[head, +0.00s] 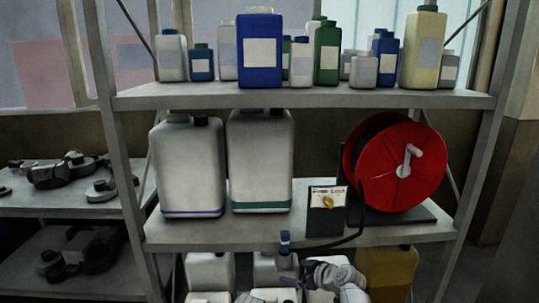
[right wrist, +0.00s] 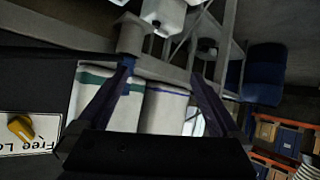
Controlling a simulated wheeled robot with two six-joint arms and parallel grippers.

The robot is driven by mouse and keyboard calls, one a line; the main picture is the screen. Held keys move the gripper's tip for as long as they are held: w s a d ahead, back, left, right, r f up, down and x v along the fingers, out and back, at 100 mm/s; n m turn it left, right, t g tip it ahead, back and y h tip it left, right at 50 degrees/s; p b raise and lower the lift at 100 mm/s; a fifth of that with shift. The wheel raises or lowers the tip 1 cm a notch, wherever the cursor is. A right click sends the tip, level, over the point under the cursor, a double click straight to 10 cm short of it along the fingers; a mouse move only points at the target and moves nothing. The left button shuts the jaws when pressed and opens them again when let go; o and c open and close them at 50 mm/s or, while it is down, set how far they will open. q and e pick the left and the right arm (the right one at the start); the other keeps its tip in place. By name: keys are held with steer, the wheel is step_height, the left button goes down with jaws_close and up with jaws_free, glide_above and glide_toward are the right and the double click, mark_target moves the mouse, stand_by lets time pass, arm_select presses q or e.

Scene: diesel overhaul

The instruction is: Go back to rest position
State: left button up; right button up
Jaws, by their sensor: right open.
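My right gripper (head: 300,274) is low in the middle of the head view, in front of the shelf's lower edge, its arm coming up from the bottom. In the right wrist view its two dark fingers (right wrist: 155,105) stand apart, with nothing held between them. A blue-topped grey fitting (head: 285,241) at the shelf's front edge is close to it. In the right wrist view this fitting (right wrist: 131,38) shows beyond the left finger; I cannot tell whether they touch. My left gripper is not in view.
The middle shelf (head: 165,233) holds two large white jugs (head: 190,165), a red hose reel (head: 395,165) with a black hose, and a label box (head: 326,213) with a yellow knob. Several bottles crowd the top shelf (head: 300,99). More canisters (head: 388,272) stand below, near my arm.

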steer(key=s+d+f+m+g+h, duration=0.3)
steer(key=s+d+f+m+g, duration=0.15)
steer(key=s, duration=0.45)
steer(key=s+d+f+m+g+h, duration=0.35)
steer(key=s+f, duration=0.25)
steer(key=s, duration=0.2)
steer(key=s+a+n, duration=0.1)
steer(key=s+a, duration=0.2)
steer(key=a, duration=0.2)
steer(key=s+a+n+g+h, duration=0.1)
steer(key=s+a+n, duration=0.1)
steer(key=a, duration=0.4)
steer(key=shift+s+r+g, duration=0.25)
steer(key=shift+s+g, duration=0.05)
steer(key=shift+s, duration=0.45)
